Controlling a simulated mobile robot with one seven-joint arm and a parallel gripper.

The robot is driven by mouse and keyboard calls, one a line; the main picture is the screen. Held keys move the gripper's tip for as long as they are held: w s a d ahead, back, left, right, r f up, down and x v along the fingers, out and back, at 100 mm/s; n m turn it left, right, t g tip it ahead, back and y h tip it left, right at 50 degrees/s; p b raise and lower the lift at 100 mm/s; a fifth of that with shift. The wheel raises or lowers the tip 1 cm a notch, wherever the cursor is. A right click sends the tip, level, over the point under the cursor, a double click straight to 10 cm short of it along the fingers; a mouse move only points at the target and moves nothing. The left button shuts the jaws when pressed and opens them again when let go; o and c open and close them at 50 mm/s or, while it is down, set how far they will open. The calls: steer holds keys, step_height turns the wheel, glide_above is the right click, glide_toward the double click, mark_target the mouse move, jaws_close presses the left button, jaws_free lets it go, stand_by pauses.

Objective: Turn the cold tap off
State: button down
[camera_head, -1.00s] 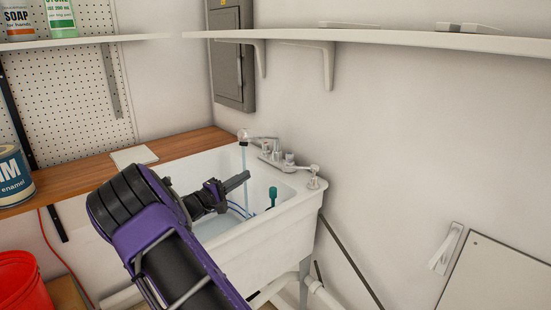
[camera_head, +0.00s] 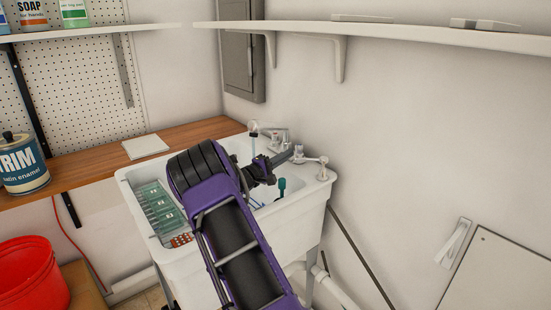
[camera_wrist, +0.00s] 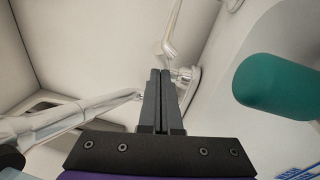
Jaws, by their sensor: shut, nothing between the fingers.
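The sink tap sits at the back of the white sink (camera_head: 283,225), under the wall. Its spout (camera_head: 254,128) lets a thin water stream (camera_head: 252,146) fall into the basin. A small tap handle (camera_head: 298,149) stands by the tap base, and a second chrome fitting (camera_head: 322,160) is to its right. I cannot tell which is the cold one. My gripper (camera_head: 284,157) is shut and empty, with its tips close to the small handle. In the wrist view the shut fingers (camera_wrist: 160,75) point at a chrome fitting (camera_wrist: 184,75); contact cannot be told.
A teal-green handle (camera_head: 281,184) stands in the sink and looms at right in the wrist view (camera_wrist: 278,75). A green tray (camera_head: 157,204) lies at the sink's left edge. A wooden counter (camera_head: 100,175) and a red bucket (camera_head: 30,275) are at left. A shelf (camera_head: 400,35) runs above.

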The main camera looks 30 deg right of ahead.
steer(key=shift+s+d+b, duration=0.2)
steer(key=shift+d+b, duration=0.05)
steer(key=shift+b, duration=0.05)
steer(key=shift+s+d+b, duration=0.25)
steer(key=shift+s+b, duration=0.15)
steer(key=shift+b, duration=0.1)
